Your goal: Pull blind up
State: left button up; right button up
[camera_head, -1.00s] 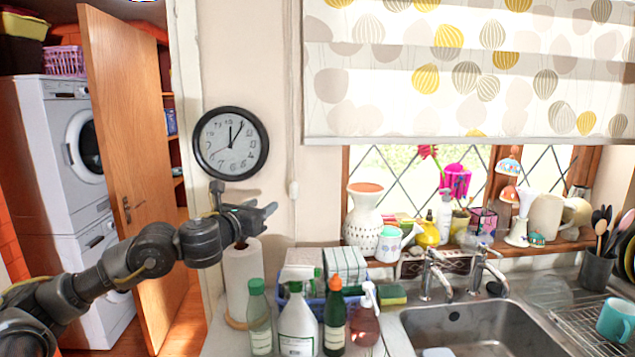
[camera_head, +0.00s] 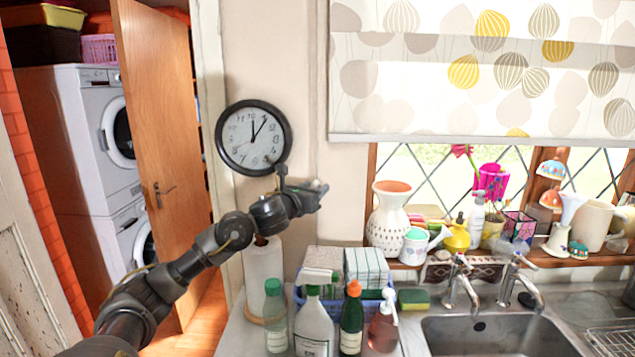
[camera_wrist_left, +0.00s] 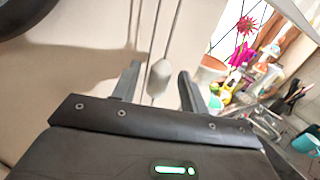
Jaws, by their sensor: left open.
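The blind (camera_head: 430,75), white with yellow, grey and beige leaf shapes, hangs over the upper part of the window in the head view. Its bottom rail is above the flowers on the sill. In the left wrist view, a pale cord pull (camera_wrist_left: 160,76) hangs on thin cords against the wall, between the fingers in the picture. My left gripper (camera_head: 318,190) is open beside the wall strip left of the window; in the wrist view (camera_wrist_left: 160,88) its two fingers are apart. In the head view the gripper hides the cord pull. My right gripper is out of view.
A round wall clock (camera_head: 253,138) hangs just above and left of my gripper. Below stand a paper towel roll (camera_head: 264,275) and several bottles (camera_head: 313,325). A white vase (camera_head: 389,215) and other items line the sill above the sink (camera_head: 490,335).

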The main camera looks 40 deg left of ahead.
pick_arm(q)
jog(key=shift+w+a, duration=0.2)
jog(key=shift+w, duration=0.75)
